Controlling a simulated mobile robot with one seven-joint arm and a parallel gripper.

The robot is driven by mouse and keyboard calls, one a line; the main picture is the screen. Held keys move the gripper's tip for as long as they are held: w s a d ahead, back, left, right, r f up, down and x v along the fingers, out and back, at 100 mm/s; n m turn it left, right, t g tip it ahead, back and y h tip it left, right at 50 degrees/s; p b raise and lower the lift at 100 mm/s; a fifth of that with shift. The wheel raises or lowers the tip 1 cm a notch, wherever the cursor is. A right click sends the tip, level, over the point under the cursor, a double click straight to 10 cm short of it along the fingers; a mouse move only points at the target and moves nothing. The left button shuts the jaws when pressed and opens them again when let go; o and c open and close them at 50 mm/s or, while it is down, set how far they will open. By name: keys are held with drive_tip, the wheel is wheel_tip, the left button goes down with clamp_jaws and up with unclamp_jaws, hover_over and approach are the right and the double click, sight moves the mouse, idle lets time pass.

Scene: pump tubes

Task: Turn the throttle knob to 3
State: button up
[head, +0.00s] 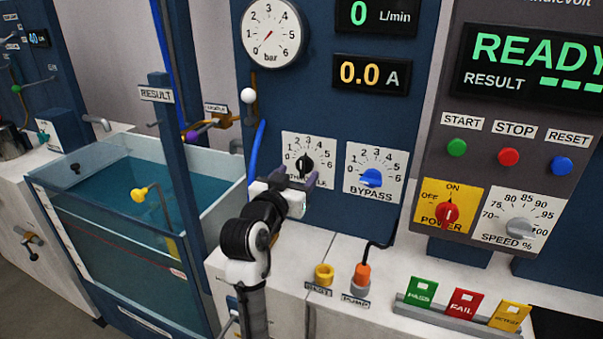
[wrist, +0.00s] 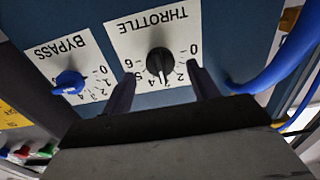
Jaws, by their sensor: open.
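The black throttle knob (head: 305,161) sits on a white dial plate marked 0 to 6 on the blue panel. Its pointer seems to stand roughly upright, near the 3; the exact reading is too small to tell. In the wrist view, the dial is upside down and the knob (wrist: 160,62) appears between my two fingers. My gripper (head: 296,179) is open in front of the lower part of the throttle plate and covers part of its label. The fingers stand either side of the knob with gaps; contact is not visible.
The blue bypass knob (head: 371,178) is close to the right. A blue hose (head: 256,150) runs just left of the throttle plate. Below are a white ledge, a yellow port (head: 324,273) and an orange plug (head: 362,274) with a black cable.

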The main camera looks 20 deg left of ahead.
drive_tip(key=s+b, duration=0.1)
drive_tip(key=s, duration=0.8)
drive_tip(key=shift+s+a+b, duration=0.2)
drive_tip(key=shift+s+b, duration=0.1)
drive_tip(key=shift+b, duration=0.1)
